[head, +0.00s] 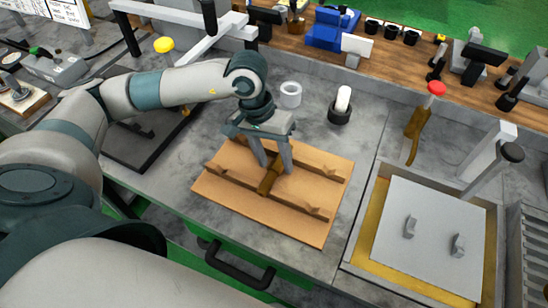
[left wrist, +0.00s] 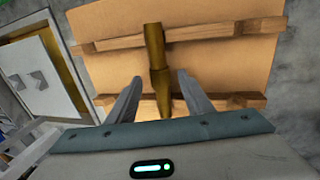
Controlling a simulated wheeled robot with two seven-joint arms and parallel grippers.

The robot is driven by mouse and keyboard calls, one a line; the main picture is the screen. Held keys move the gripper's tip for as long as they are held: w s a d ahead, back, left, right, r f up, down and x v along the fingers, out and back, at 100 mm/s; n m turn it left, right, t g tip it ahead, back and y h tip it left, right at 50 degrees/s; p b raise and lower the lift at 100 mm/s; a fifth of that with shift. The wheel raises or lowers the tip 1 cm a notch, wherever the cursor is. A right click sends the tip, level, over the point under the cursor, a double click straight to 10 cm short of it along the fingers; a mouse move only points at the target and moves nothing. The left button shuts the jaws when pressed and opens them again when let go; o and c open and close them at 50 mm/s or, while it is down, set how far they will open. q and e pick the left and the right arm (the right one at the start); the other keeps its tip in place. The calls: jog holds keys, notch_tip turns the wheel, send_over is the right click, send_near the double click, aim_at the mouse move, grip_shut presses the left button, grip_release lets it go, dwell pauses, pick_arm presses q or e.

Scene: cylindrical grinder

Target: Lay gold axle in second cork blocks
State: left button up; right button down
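The gold axle (head: 268,182) is a dark golden, stepped rod at the middle of a tan board (head: 230,197). In the left wrist view the axle (left wrist: 154,45) runs across two notched wooden rails (left wrist: 208,31). My left gripper (head: 270,160) points down over the board. In the left wrist view its fingers (left wrist: 160,78) stand apart on either side of the axle, with a visible gap on each side. How deep the axle sits in the notches is hard to tell. My right gripper is not in view.
A white ring (head: 291,94) and a dark cup with a white rounded piece (head: 343,100) stand behind the board. A framed grey plate (head: 432,235) lies to the right. A wooden shelf (head: 400,65) with tools runs along the back. A black handle (head: 237,267) is at the front.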

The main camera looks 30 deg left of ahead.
pick_arm(q)
jog(key=p+v, duration=0.4)
jog(key=v, duration=1.3)
jog(key=shift+r, duration=0.2)
jog(key=shift+a+r, duration=0.1)
dwell(0.6)
